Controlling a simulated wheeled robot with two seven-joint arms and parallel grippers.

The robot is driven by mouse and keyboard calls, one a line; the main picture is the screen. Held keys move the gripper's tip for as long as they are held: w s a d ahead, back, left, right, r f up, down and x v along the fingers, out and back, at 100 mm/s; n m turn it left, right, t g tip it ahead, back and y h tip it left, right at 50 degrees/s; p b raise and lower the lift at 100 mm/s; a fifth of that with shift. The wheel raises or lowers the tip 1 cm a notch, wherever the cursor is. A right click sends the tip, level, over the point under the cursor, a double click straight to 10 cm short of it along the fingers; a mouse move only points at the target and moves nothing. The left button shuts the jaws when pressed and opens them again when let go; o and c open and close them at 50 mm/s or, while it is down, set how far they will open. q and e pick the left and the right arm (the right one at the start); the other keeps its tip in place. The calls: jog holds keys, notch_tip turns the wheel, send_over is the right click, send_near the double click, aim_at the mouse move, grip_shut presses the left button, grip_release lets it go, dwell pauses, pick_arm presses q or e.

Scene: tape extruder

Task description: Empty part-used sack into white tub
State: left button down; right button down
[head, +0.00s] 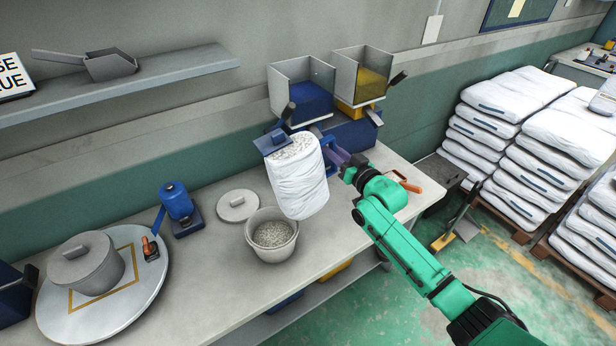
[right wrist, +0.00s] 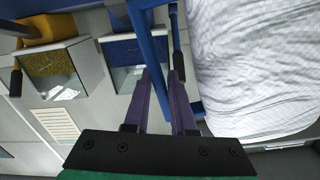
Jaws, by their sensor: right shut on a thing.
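The part-used white sack (head: 299,182) has an open top with pale pellets showing, and sits in a blue holder (head: 275,141). My right gripper (head: 338,158) is shut on the holder's blue handle at the sack's right side. In the right wrist view its purple fingers (right wrist: 164,80) close about a blue bar, with the sack (right wrist: 255,70) at the right. The white tub (head: 272,237) stands on the bench below and left of the sack, uncovered, with pale pellets in it. The sack overlaps the tub's right rim in view; I cannot tell whether they touch. My left gripper is not in view.
A lid (head: 237,206) lies behind the tub. A blue bottle-like device (head: 178,204) and a lidded tub (head: 88,266) on a round plate (head: 148,288) stand left. Blue (head: 311,100) and yellow (head: 371,85) hoppers stand behind the sack. Bench front left of the tub is clear.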

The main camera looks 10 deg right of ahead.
jog(key=shift+a+f+m, duration=0.25)
jog(key=shift+f+m, duration=0.05)
jog(key=shift+m, duration=1)
jog(key=shift+w+d+b, duration=0.1)
jog(key=shift+d+b, duration=0.2)
jog(key=shift+d, duration=0.15)
jog(key=d+b, duration=0.1)
jog(key=w+d+r, duration=0.1)
jog(key=d+r+b, duration=0.1)
jog(key=shift+w+d+b, duration=0.25)
jog(key=shift+d+b, duration=0.05)
jog(key=shift+d, duration=0.1)
